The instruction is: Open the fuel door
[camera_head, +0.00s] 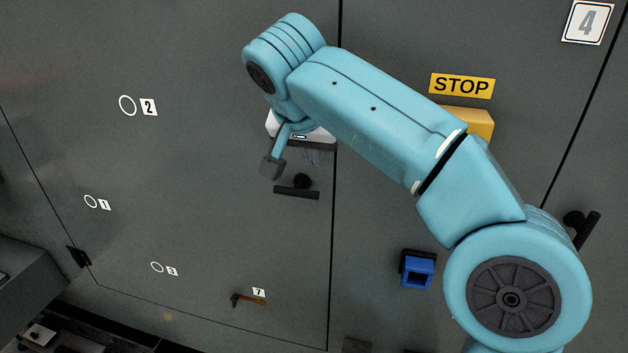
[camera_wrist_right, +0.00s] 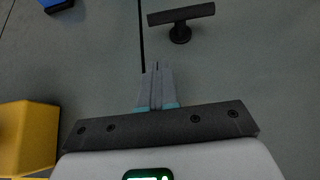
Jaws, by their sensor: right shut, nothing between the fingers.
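A large grey door panel (camera_head: 200,230) fills the left of the head view, its dark seams closed. I see no fuel label on it. A black T-handle (camera_head: 297,187) stands on it near its right seam; its bar is nearly level in the picture. The handle also shows at the top of the wrist view (camera_wrist_right: 181,20). My right gripper (camera_head: 272,167) is just left of and above the handle in the head view. In the wrist view its fingers (camera_wrist_right: 157,88) are together, empty and apart from the handle. My left gripper is not in view.
A yellow box (camera_head: 470,122) under a STOP sign (camera_head: 462,86) and a blue socket (camera_head: 417,269) are on the panel to the right. Another black handle (camera_head: 582,228) is partly behind my arm. A small lever (camera_head: 247,300) sits low on the door. A ledge (camera_head: 25,285) is at lower left.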

